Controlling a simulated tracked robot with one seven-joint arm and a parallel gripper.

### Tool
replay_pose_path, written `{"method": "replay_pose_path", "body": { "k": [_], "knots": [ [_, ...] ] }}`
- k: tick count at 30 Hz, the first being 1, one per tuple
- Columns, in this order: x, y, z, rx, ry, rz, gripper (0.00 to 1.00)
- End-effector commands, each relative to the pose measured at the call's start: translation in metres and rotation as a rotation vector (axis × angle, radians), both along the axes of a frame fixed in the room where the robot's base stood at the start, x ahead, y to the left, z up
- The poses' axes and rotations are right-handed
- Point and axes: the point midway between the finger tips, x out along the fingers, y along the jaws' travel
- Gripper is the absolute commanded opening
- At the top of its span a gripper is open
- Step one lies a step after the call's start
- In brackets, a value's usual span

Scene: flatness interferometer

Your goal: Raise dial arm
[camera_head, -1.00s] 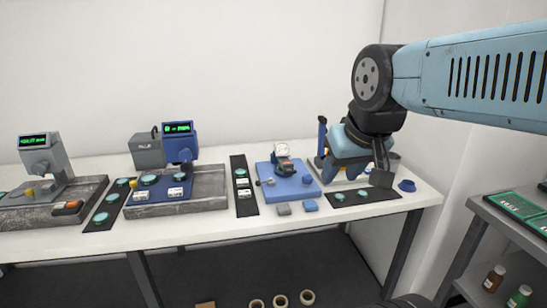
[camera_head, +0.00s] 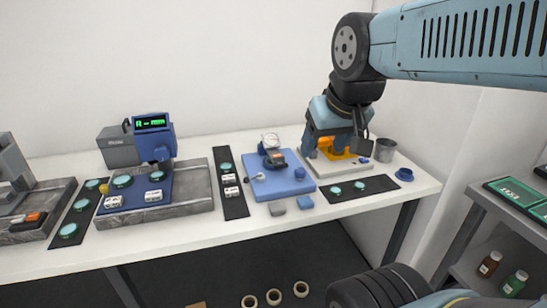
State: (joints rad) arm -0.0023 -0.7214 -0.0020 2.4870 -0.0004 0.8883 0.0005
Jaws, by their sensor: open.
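A dial gauge with a round white face (camera_head: 270,140) stands at the back of a blue base plate (camera_head: 262,181), with a dark and orange part below the dial. A small silver knob sits on the plate's left side. My gripper (camera_head: 337,148) is open and points down, to the right of the dial gauge. It is over a pale flat stand (camera_head: 340,168) with an orange part (camera_head: 332,147) that shows between and behind its fingers. I cannot tell whether the fingers touch that part. My gripper hides much of this stand's back.
A black mat (camera_head: 378,184) with teal discs lies in front of the pale stand. A grey cup (camera_head: 385,149) and a blue ring-shaped dish (camera_head: 404,174) stand at the right. Grey and blue blocks lie before the blue plate. A blue instrument with a green display (camera_head: 152,135) stands left.

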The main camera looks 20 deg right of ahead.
Motion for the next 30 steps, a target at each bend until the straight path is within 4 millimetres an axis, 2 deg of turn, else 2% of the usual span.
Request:
{"method": "replay_pose_path", "body": {
  "k": [1,6,11,18,21,25,30],
  "knots": [
    [0.008,0.0,-0.001,0.001,0.007,0.0,0.67],
    [0.05,-0.004,-0.004,0.004,0.03,0.003,0.82],
    [0.096,-0.004,-0.013,0.004,0.049,0.002,0.82],
    [0.161,-0.003,-0.037,0.003,0.077,0.002,0.82],
    [0.183,-0.003,-0.048,0.001,0.085,0.002,0.82],
    [0.202,-0.003,-0.059,0.0,0.093,0.001,0.82],
    [0.214,-0.003,-0.067,-0.001,0.096,0.001,0.82]
  ]
}}
